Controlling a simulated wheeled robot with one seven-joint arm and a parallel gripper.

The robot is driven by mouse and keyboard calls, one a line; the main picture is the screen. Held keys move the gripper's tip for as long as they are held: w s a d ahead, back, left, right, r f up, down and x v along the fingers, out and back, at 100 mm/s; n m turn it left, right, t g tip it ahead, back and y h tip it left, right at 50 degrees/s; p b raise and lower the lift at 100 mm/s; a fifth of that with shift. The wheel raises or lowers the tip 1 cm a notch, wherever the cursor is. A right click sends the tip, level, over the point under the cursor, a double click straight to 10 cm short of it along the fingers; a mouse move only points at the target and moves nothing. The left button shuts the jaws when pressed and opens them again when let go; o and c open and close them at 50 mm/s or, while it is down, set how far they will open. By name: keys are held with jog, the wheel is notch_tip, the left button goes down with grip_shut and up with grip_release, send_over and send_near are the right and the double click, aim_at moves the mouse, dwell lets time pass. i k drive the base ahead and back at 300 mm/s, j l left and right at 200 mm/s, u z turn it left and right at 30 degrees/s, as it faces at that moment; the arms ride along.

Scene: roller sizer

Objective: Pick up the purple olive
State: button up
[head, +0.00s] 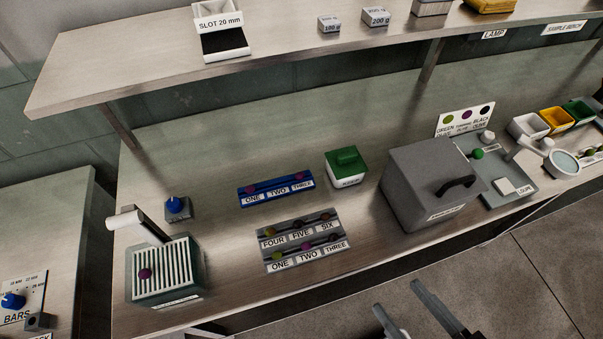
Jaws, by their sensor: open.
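A purple olive (145,273) lies on the white slats of the roller sizer (195,283) at the left of the bench. More purple round pieces show on the blue tray (275,189), above labels ONE and THREE. Others sit among green and dark ones on the grey two-row tray (265,238), labelled ONE to SIX. My gripper (396,296) is at the bottom right, in front of the bench edge. Its two fingers are apart with nothing seen between them. It is well to the right of the sizer and apart from every olive.
A blue knob (177,205) stands behind the sizer. A green-lidded box (346,166) and a large grey box (430,185) stand right of the trays. A shelf (285,55) overhangs the back. Bare bench lies between sizer and trays.

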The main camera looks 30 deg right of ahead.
aim_at(299, 176)
jog(key=j+z, duration=0.15)
jog(key=z, duration=0.9)
jog(key=j+z, duration=0.3)
jog(key=k+j+z, duration=0.3)
jog(key=j, duration=0.2)
jog(key=j+z, duration=0.3)
jog(key=k+j+z, duration=0.25)
jog(key=j, duration=0.2)
jog(key=k+j, duration=0.25)
jog(key=j, duration=0.2)
jog(key=k+j+z, duration=0.1)
jog(key=k+j, duration=0.2)
jog(key=j, duration=0.1)
